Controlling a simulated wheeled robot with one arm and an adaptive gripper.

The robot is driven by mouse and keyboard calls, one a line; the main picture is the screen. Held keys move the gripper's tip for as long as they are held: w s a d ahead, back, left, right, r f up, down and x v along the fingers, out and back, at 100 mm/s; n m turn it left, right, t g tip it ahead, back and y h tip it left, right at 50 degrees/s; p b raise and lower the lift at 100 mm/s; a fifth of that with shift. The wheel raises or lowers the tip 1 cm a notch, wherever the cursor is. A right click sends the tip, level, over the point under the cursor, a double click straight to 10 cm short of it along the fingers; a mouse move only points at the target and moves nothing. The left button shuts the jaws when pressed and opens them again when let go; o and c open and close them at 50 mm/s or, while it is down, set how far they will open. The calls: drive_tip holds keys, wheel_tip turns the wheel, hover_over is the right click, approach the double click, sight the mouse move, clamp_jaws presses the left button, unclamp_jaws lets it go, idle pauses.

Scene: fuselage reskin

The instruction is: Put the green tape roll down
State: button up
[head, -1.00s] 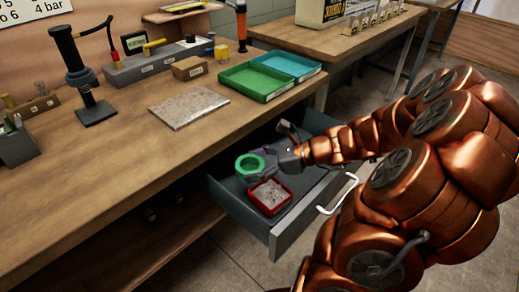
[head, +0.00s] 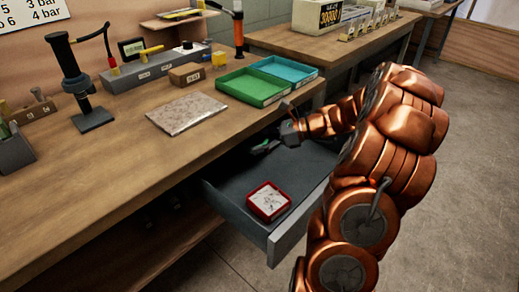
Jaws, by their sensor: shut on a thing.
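My gripper (head: 266,147) is over the back part of the open drawer, by the bench's front edge. It is shut on the green tape roll (head: 261,148), of which only a thin green sliver shows at the fingers. The rest of the roll is hidden or too small to make out. I cannot tell how high the roll is above the drawer floor.
The open grey drawer (head: 232,187) holds a red tray (head: 252,206) with small pale contents near its front. Its floor around the tray is clear. On the bench are a speckled plate (head: 186,112), a green tray (head: 246,100) and a blue tray (head: 313,74).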

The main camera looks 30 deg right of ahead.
drive_tip(key=shift+w+d, duration=0.2)
drive_tip(key=shift+f+b, duration=0.4)
drive_tip(key=shift+f, duration=1.35)
drive_tip(key=shift+f, duration=0.65)
drive_tip(key=o, duration=1.1)
drive_tip(key=shift+r, duration=0.1)
drive_tip(key=shift+r, duration=0.2)
drive_tip(key=v, duration=0.4)
drive_tip(key=p+v, duration=0.1)
drive_tip(key=v, duration=0.7)
drive_tip(key=shift+r, duration=0.4)
drive_tip(key=shift+r+p, duration=0.1)
drive_tip(key=shift+p, duration=0.25)
